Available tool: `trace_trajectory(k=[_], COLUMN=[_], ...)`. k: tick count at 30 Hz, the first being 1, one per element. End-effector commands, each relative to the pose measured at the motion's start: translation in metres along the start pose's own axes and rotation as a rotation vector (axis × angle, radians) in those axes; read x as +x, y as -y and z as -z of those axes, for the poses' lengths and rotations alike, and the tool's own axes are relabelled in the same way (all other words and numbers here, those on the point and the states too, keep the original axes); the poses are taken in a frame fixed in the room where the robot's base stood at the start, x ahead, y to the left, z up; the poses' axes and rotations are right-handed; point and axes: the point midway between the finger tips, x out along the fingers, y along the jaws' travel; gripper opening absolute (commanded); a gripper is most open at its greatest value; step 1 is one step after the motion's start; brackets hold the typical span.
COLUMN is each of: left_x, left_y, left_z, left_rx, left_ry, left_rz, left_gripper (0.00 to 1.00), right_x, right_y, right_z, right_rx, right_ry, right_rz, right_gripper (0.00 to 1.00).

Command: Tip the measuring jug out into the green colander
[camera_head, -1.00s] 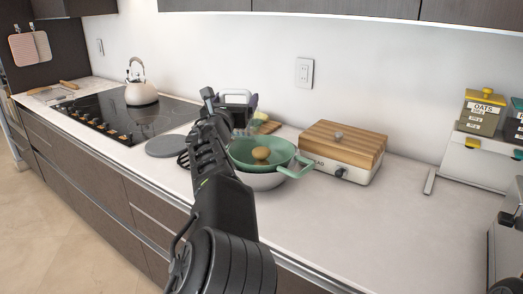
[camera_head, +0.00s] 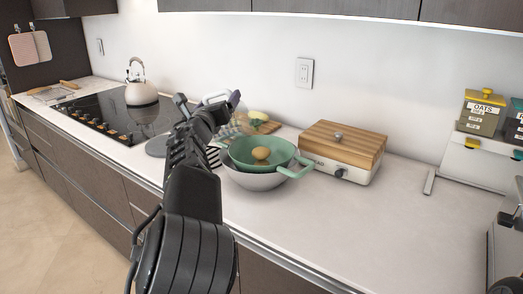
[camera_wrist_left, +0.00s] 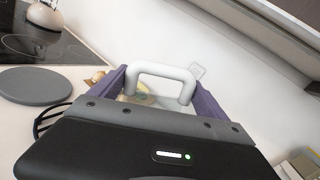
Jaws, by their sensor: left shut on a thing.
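The green colander (camera_head: 290,151) sits in a grey metal bowl (camera_head: 262,181) on the counter, with a round tan thing (camera_head: 261,153) inside it. My left gripper (camera_head: 213,107) is behind and to the left of the colander, above the counter. In the left wrist view its purple fingers (camera_wrist_left: 160,86) are shut on the white handle (camera_wrist_left: 165,71) of the measuring jug. The handle also shows in the head view (camera_head: 214,97). The jug's body is mostly hidden or too clear to make out, so its tilt and contents cannot be told. My right gripper is out of view.
A wood-lidded bread box (camera_head: 341,155) stands right of the colander. A board with food (camera_head: 262,125) lies behind it. The hob with a kettle (camera_head: 141,93) is at left.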

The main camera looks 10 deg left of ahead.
Motion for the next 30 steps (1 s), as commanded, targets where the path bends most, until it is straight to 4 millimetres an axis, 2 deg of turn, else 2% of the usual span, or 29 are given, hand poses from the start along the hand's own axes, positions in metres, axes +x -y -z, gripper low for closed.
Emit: trace_trajectory(k=[9,18,25,30], left_x=[0.000,0.000,0.000,0.000], left_y=[-0.025,-0.027,-0.047,-0.048], left_z=[-0.009,-0.008,-0.010,-0.007], left_rx=[-0.286,-0.313,-0.567,-0.596], left_ry=[0.001,0.001,0.002,0.000], left_rz=[-0.021,-0.024,-0.044,-0.044], left_gripper=[0.14,0.14,0.14,0.14], right_x=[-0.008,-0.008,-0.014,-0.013], right_y=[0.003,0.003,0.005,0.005], right_z=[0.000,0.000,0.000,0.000], right_rx=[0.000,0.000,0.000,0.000], right_ry=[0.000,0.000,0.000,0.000], right_rz=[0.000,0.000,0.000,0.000], right_gripper=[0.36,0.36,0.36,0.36])
